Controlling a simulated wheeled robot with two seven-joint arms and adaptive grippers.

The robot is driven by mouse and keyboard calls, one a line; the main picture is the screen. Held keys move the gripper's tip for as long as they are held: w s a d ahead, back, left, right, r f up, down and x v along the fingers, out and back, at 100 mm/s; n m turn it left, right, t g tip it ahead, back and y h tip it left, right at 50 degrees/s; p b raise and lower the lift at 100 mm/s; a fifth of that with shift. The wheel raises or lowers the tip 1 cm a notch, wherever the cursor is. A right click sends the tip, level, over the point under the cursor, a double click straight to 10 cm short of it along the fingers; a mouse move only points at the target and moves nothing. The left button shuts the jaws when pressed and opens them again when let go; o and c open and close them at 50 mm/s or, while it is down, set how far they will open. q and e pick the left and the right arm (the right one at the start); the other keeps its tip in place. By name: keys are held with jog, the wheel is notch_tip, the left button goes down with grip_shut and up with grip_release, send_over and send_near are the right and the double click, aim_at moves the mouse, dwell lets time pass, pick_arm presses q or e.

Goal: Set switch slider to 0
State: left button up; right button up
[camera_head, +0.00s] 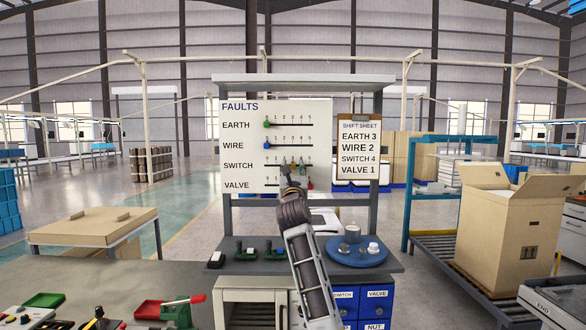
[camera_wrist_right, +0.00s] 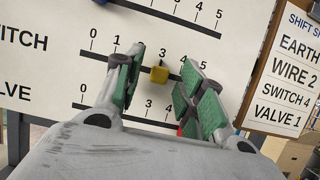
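The FAULTS board (camera_head: 240,105) stands upright at the back of the bench. In the right wrist view, the yellow switch slider (camera_wrist_right: 159,74) sits on the SWITCH track at about the 3 mark. My right gripper (camera_head: 294,168) is raised at the board; in its wrist view the green-padded fingers (camera_wrist_right: 168,88) are open, one on each side of the yellow slider. A small gap shows on both sides. The left finger covers the 2 mark. In the head view the gripper hides most of this slider. My left gripper is not in view.
A green slider (camera_head: 266,124) and a blue slider (camera_head: 266,146) sit near 0 on the rows above. A red slider (camera_head: 310,185) on the VALVE row is close below the right finger. The shift sheet (camera_head: 359,150) hangs to the right. A blue round tray (camera_head: 372,259) stands below.

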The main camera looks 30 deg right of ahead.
jog(key=shift+w+d+r, duration=0.2)
jog(key=shift+w, duration=0.15)
grip_shut()
dwell(0.3)
